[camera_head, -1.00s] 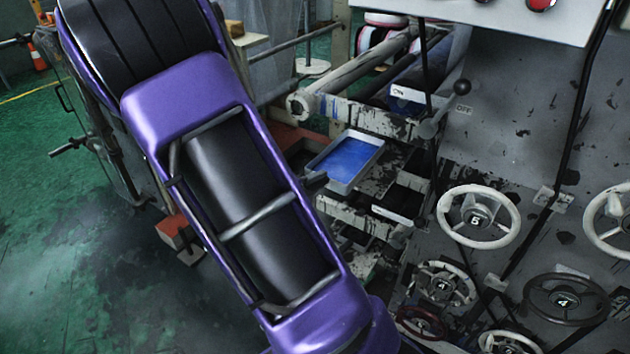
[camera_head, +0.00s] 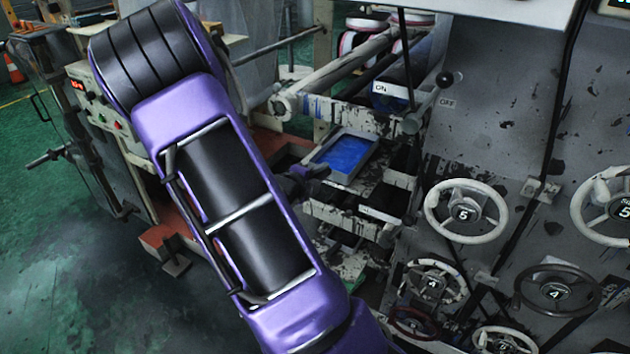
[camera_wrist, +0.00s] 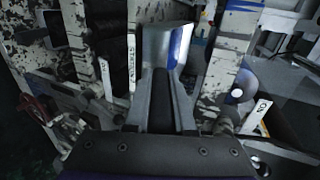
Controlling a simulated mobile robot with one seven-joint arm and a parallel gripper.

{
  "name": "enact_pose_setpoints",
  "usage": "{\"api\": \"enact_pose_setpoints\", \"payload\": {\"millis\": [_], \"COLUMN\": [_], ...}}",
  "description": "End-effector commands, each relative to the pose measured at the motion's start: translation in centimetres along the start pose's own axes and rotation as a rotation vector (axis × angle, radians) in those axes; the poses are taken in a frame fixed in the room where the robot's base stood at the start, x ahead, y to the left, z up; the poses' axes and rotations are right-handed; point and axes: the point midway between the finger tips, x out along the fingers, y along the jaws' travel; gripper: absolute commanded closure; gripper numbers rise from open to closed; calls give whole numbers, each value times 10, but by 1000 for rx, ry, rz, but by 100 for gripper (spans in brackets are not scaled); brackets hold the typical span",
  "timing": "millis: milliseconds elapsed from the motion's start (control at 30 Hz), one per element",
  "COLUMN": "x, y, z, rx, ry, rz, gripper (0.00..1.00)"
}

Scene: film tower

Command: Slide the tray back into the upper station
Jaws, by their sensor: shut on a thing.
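The tray (camera_head: 341,178) is a shallow pale tray with blue in it. It lies in the upper station (camera_head: 352,116), just below a paint-splattered white beam, with its near end showing at the front. My gripper (camera_head: 318,173) is at the tray's near left edge and is shut on it; the contact is small and dark in the head view. In the wrist view my gripper (camera_wrist: 165,80) points straight at the tray (camera_wrist: 153,50), whose pale wall and blue inside show between two splattered white uprights. The tray's far end is hidden.
Below the tray are more splattered shelves (camera_head: 345,217). A control box with buttons (camera_head: 105,110) is behind my arm. Green floor is open at left.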

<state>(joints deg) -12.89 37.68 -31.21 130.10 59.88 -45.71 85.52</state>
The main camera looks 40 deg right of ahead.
Motion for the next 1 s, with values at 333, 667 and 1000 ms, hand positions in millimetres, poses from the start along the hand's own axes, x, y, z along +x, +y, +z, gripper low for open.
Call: {"api": "enact_pose_setpoints", "payload": {"millis": [333, 667, 1000], "x": [35, 67, 97], "y": [-9, -18, -27], "z": [0, 0, 0], "rx": [3, 2, 3], "ry": [1, 1, 1], "rz": [-4, -4, -4], "gripper": [100, 100, 100]}}
